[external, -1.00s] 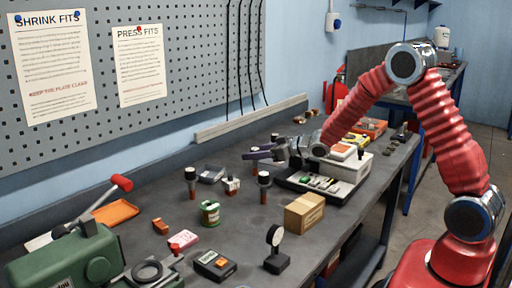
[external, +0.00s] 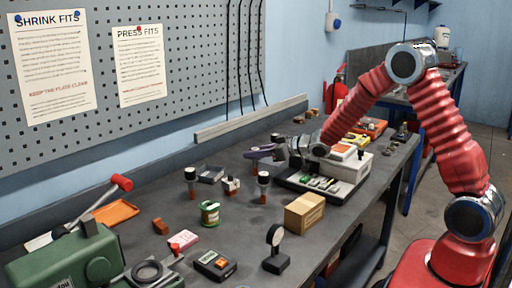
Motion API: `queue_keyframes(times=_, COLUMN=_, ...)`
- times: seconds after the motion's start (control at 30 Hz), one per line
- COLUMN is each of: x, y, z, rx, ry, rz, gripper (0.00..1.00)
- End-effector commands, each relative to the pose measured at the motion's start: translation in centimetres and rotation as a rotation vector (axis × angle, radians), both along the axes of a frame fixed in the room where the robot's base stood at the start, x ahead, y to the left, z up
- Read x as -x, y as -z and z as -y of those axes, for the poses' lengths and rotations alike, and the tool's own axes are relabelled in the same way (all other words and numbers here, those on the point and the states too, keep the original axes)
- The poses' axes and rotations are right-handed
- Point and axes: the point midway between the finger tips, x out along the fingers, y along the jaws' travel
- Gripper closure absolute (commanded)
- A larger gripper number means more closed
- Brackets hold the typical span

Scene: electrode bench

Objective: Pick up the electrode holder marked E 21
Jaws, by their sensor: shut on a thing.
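My gripper (external: 269,151) reaches left over the back of the bench, level with the far end of the black tray. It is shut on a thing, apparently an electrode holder. A purple shape shows at the jaws, but it is too small to separate finger from held thing. The mark E 21 is not legible anywhere.
A black tray (external: 290,184) with small parts and a pale box (external: 352,169) stand below my wrist.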

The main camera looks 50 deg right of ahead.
Motion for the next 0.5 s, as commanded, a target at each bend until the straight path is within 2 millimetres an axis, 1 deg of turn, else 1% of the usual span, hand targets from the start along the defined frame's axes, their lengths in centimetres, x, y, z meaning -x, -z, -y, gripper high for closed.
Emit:
queue_keyframes(times=0.13, x=0.0, y=0.0, z=0.0, rx=0.0, ry=0.0, rz=-0.002, gripper=1.0)
queue_keyframes(times=0.27, x=0.0, y=-0.8, z=0.0, rx=0.0, ry=-0.001, rz=0.0, gripper=1.0)
queue_keyframes(times=0.37, x=0.0, y=-1.9, z=0.0, rx=0.001, ry=0.0, rz=0.001, gripper=1.0)
queue_keyframes(times=0.5, x=0.0, y=-4.2, z=0.0, rx=0.001, ry=-0.001, rz=0.003, gripper=1.0)
